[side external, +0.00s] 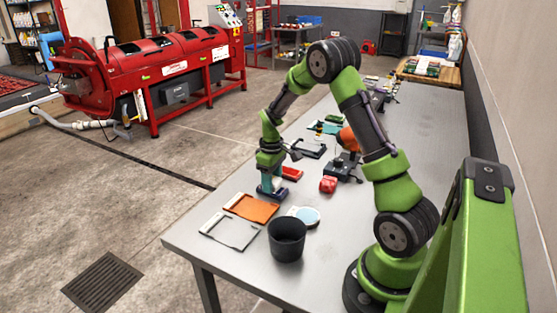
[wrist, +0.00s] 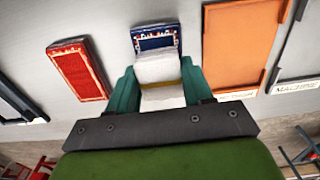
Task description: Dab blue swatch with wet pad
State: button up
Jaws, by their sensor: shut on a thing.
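My gripper (side external: 268,184) is low over the steel table, pointing down. In the wrist view its teal fingers (wrist: 160,82) are shut on a white pad (wrist: 160,70) with a thin yellow band. The blue swatch (wrist: 154,38), dark blue with a pale patterned border, lies just beyond the pad, which covers its near part. I cannot tell whether the pad touches it. The red swatch (wrist: 76,70) lies apart on the left; it also shows in the side view (side external: 291,173).
An orange panel on a board (side external: 254,208) and a grey framed board (side external: 230,232) lie near the table's front left. A black cup (side external: 287,242) and a round dish with pale blue inside (side external: 308,216) stand nearby. A red object (side external: 328,185) sits to the gripper's right.

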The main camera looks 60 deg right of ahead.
jog(key=shift+r, duration=3.45)
